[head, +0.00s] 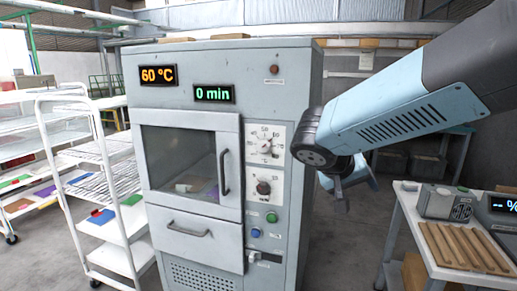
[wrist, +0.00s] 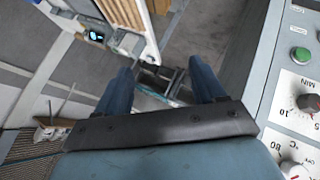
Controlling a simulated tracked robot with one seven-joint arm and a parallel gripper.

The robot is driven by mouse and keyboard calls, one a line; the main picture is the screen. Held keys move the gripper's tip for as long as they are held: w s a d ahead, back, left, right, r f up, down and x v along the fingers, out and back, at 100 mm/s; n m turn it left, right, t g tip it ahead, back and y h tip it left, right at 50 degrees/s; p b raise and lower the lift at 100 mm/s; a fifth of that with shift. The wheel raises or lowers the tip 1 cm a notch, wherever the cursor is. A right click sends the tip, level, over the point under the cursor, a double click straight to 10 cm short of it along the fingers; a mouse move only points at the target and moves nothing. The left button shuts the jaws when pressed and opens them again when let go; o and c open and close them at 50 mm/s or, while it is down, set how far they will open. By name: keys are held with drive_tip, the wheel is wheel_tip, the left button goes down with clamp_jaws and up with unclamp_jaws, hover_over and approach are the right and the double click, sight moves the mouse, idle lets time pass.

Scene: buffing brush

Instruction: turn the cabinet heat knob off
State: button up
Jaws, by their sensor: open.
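The grey cabinet (head: 310,70) stands in the middle of the head view, with a 60 °C display (head: 158,76) and a 0 min display (head: 213,94). Its heat knob (head: 266,145) sits on the upper white dial, right of the window door. It also shows, partly cut off, at the lower right of the wrist view (wrist: 292,169). A black timer knob (head: 263,187) is below it. My gripper (head: 341,188) hangs right of the cabinet, apart from both knobs. In the wrist view its blue fingers (wrist: 163,82) are spread, with nothing between them.
A green button (head: 271,217) and a blue button (head: 255,232) are below the dials. The door handle (head: 224,172) juts out left of them. A white wire rack (head: 100,150) stands left, and a bench with wooden strips (head: 462,247) stands right. Floor shows between cabinet and bench.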

drive_tip(key=w+a+r+t+h, duration=0.15)
drive_tip(key=w+a+t, duration=0.25)
drive_tip(key=w+a, duration=0.4)
drive_tip(key=n+t+y, duration=0.2)
drive_tip(key=t+y, duration=0.1)
drive_tip(key=t, duration=0.5)
approach(261, 146)
drive_tip(key=x, duration=0.9)
drive_tip(key=shift+w+d+f, duration=0.15)
drive_tip(key=shift+w, duration=0.05)
drive_tip(key=shift+c, duration=0.4)
drive_tip(key=c, duration=1)
